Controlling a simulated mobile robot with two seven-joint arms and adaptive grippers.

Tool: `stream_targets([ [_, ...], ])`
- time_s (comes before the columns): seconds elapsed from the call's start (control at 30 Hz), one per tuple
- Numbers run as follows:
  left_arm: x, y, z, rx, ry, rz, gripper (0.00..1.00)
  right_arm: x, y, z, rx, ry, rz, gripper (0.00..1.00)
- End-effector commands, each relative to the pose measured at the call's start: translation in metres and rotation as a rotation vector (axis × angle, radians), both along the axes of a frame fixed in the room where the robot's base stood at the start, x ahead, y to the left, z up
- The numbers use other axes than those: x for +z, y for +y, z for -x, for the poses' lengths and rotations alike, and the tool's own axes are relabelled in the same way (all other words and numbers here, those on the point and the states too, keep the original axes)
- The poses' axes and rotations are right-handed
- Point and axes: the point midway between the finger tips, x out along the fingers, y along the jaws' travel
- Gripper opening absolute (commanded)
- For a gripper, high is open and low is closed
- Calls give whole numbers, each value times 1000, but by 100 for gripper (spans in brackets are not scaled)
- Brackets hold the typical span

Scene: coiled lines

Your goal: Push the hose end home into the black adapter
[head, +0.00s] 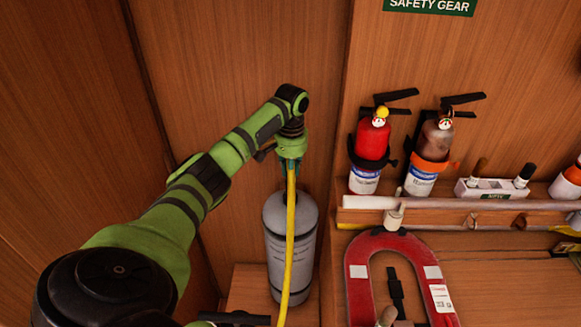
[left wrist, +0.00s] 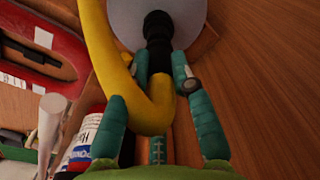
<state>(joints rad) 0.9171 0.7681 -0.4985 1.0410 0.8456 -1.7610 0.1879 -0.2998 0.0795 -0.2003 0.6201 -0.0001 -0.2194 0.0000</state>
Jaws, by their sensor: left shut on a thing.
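My left gripper (head: 289,168) is shut on the yellow hose (head: 290,230) above the grey cylinder (head: 273,238). In the left wrist view its teal fingers (left wrist: 160,78) stand on either side of the hose end. The yellow hose (left wrist: 150,112) bends sharply under the fingers and loops up to the left. The black adapter (left wrist: 157,28) stands out from the pale round top of the cylinder (left wrist: 185,15). The hose end is in line with the adapter and meets black there; how deep it sits cannot be told. The adapter is hidden in the head view.
Two fire extinguishers, one red (head: 371,145) and one brown (head: 433,145), hang to the right of the cylinder. A red horseshoe-shaped float (head: 357,275) and a pale rail (head: 450,203) are at right. Wooden walls (head: 230,60) close in the left and back.

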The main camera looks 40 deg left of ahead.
Motion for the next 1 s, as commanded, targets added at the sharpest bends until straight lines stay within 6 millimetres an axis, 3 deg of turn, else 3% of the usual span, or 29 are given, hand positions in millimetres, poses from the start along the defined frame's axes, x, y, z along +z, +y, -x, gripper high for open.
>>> stream_targets([
  [0.43, -14, 0, 0, 0, 0, 0, 0, -3, -1, 0, 0, 0, 1, 40],
  [0.9, -17, -1, 0, 0, 2, 0, 0, -3, -1, 0, 0, 1, 1, 40],
  [0.93, -17, -1, 0, 0, 2, 0, 32, -3, -1, 0, 0, 1, 1, 40],
  [0.97, -17, -1, 0, -1, 2, 0, 40, -3, -1, 0, 0, 1, 1, 40],
  [1.0, -17, -1, 0, 0, 2, 0, 40, -3, -1, 0, 0, 1, 1, 40],
])
